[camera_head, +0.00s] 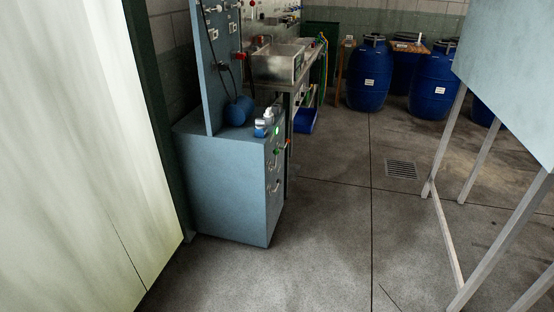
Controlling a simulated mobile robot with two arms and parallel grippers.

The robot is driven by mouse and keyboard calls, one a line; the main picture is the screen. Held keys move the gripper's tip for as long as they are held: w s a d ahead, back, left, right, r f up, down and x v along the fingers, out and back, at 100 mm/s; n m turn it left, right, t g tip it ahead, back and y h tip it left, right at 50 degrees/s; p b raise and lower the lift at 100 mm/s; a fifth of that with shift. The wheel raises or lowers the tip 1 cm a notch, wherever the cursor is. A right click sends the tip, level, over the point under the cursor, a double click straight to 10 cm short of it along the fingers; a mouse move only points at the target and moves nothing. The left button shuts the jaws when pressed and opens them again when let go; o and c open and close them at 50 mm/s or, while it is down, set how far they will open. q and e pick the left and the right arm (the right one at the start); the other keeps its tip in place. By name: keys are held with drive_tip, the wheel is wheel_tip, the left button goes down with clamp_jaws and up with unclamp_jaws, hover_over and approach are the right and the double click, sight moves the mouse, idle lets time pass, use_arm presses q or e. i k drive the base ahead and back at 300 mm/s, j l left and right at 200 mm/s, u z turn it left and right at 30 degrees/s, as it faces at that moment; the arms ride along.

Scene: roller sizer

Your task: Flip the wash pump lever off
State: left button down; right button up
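A blue-grey cabinet (225,188) stands left of centre, with an upright panel (218,75) at its back. Its narrow right face carries a green light (277,152), a small orange-tipped lever (286,143) and pale handles or levers (275,186). A blue rounded body, which looks like a pump (240,110), sits on the cabinet top. I cannot tell which lever is the wash pump lever, or its position; the controls are small and seen at an angle. Neither of my grippers is in view.
A pale wall-like panel (80,150) fills the left. A metal sink (278,66) stands behind the cabinet. Blue barrels (370,75) stand at the back. A blue-grey body on legs (510,65) occupies the right. The concrete floor (330,225) between is clear, with a drain grate (401,169).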

sight(275, 151)
drive_tip(key=i+l+z, duration=0.1)
drive_tip(key=i+l, duration=0.55)
drive_tip(key=i, duration=0.2)
drive_tip(key=i+l+z, duration=0.15)
drive_tip(key=i+l, duration=0.15)
drive_tip(key=i, duration=0.15)
drive_tip(key=i+l+z, duration=0.1)
drive_tip(key=i+l, duration=0.15)
drive_tip(key=i, duration=0.2)
